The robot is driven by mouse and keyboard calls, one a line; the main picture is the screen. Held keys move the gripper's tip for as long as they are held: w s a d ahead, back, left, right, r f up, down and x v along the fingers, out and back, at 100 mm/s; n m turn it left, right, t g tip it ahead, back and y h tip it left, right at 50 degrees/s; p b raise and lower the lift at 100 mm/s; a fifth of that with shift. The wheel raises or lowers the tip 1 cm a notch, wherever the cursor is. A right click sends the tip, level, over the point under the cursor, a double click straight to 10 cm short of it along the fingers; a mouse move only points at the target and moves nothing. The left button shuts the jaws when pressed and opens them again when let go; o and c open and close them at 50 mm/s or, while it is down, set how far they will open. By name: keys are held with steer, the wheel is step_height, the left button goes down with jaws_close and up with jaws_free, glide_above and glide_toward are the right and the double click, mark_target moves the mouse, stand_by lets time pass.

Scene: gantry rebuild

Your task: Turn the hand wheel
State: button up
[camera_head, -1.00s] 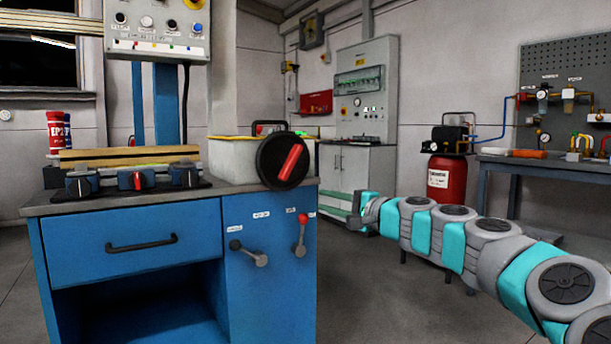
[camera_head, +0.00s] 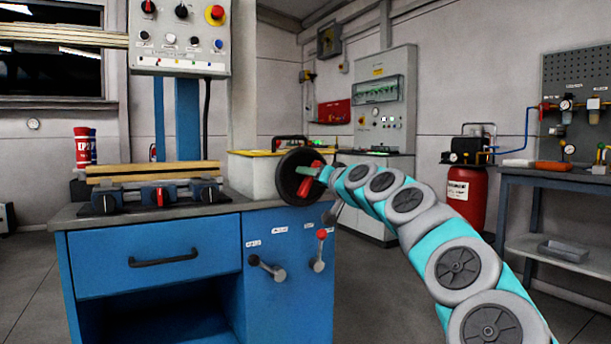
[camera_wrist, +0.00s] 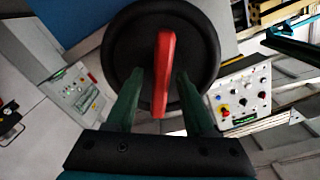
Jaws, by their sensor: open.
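The hand wheel (camera_head: 291,176) is a black disc with a red handle bar, at the right end of the blue workbench. My gripper (camera_head: 318,171) is in front of the wheel, at its right side in the head view. In the wrist view the wheel (camera_wrist: 133,50) fills the upper middle. Its red handle (camera_wrist: 164,72) stands upright between the two dark green fingers of my gripper (camera_wrist: 160,92). The fingers are apart, with a gap visible on each side of the handle. Whether the fingertips touch the wheel's face cannot be told.
The blue workbench (camera_head: 155,259) carries two red-tipped or grey levers (camera_head: 320,250) just below the wheel. A control panel (camera_head: 180,38) stands above the bench. A red tank (camera_head: 467,197) and a grey table (camera_head: 560,179) are at the right. Floor between them is free.

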steer(key=shift+x, duration=0.8)
steer(key=shift+w+a, duration=0.2)
steer(key=shift+w, duration=0.2)
steer(key=shift+w+a, duration=0.2)
steer(key=shift+c, duration=0.2)
jaws_close()
stand_by(0.5)
